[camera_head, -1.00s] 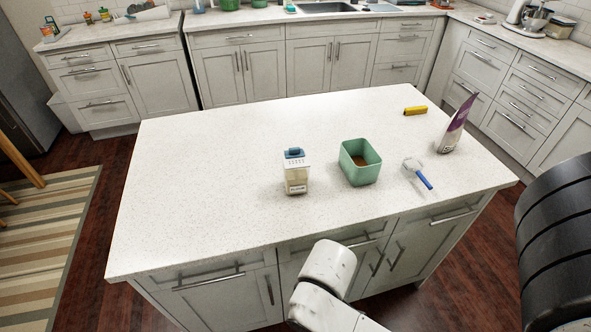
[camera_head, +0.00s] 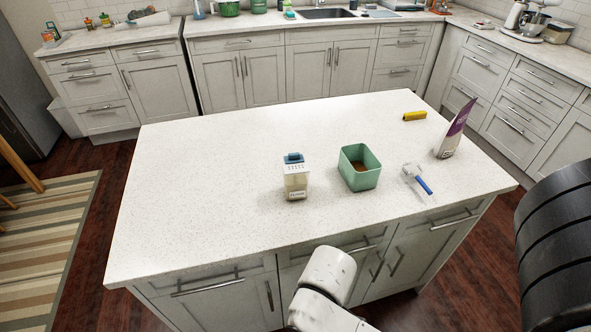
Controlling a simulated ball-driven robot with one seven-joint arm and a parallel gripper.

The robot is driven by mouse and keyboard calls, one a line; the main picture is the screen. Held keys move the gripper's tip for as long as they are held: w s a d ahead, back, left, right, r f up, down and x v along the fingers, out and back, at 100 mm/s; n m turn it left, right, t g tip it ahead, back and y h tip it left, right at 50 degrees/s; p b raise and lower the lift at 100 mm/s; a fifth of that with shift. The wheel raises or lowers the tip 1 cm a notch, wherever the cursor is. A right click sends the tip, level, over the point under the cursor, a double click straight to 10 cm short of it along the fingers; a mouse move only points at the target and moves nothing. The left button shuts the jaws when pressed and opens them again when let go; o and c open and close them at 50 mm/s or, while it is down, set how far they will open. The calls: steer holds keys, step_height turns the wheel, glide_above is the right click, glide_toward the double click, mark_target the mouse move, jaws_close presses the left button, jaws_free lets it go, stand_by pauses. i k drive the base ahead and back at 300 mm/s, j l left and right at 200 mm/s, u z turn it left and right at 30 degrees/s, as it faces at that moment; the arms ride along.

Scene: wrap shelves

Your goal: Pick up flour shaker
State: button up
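The flour shaker (camera_head: 296,179) stands upright on the white speckled island top (camera_head: 205,190), near its front middle. It is a clear container with pale contents, a white top and a blue cap, and a label low on its front. It stands apart from the green container to its right. A white part of my arm shows below the island's front edge. My gripper is not in view, so its state does not show.
An open green container (camera_head: 360,172) with brown contents stands right of the shaker. A blue-handled tool (camera_head: 419,181), a white and purple bag (camera_head: 455,131) and a yellow object (camera_head: 414,116) lie or stand farther right. The island's left half is clear. Cabinets line the back.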

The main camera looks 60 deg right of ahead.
mark_target(296, 176)
steer(key=k+z, duration=0.1)
steer(key=z, duration=0.3)
steer(key=k+l+z, duration=0.1)
steer(key=z, duration=0.25)
steer(key=k+l+z, duration=0.1)
steer(key=z, duration=0.3)
